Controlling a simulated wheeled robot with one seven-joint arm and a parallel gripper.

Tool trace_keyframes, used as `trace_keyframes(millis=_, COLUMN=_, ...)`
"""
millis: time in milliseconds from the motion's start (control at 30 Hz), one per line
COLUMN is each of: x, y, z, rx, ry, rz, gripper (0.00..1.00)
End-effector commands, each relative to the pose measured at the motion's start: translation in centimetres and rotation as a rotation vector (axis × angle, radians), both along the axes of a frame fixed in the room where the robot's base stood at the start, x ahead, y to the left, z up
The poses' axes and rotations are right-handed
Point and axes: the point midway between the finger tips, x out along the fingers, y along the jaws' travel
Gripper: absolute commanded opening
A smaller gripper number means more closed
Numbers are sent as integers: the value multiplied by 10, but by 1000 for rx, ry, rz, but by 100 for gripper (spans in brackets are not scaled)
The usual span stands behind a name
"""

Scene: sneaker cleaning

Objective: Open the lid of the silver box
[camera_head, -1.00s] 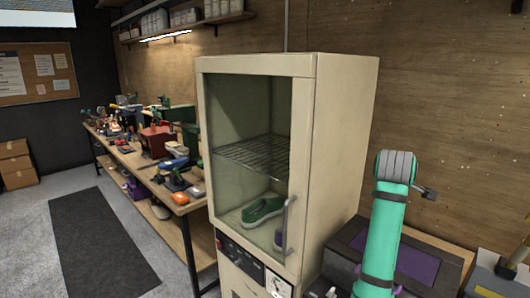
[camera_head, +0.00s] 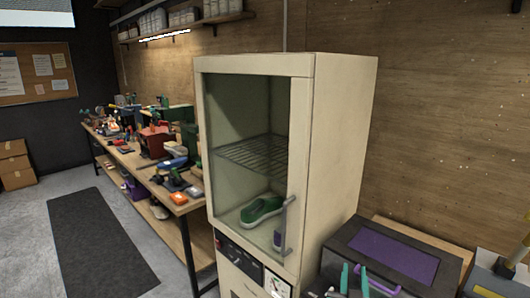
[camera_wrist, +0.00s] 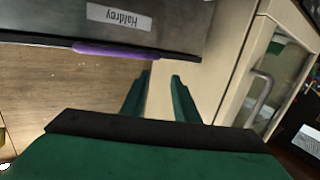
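The box (camera_head: 335,255) is dark grey with a purple panel on top, at the lower right beside the cream cabinet. It looks closed. In the wrist view a grey metal face with a "Haldrey" label and a purple strip (camera_wrist: 115,50) fills the upper left; it appears to be this box. My gripper (camera_head: 355,280) shows only as two teal fingertips at the bottom edge, in front of the box. In the wrist view my gripper (camera_wrist: 162,78) has its fingers apart with nothing between them, just short of the purple strip.
The cream cabinet (camera_head: 340,140) with a glass door and metal handle (camera_head: 284,228) stands left of the box; its handle also shows in the wrist view (camera_wrist: 262,95). A green shoe (camera_head: 260,210) is inside. Another grey object (camera_head: 500,270) is at far right. A cluttered workbench (camera_head: 140,160) runs behind left.

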Motion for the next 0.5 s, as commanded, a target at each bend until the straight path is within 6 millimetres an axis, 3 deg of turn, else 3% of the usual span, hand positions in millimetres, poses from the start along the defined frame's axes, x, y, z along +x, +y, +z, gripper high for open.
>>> trace_keyframes(millis=500, x=-111, y=87, z=-122, rx=56, ry=-4, rz=66, gripper=28)
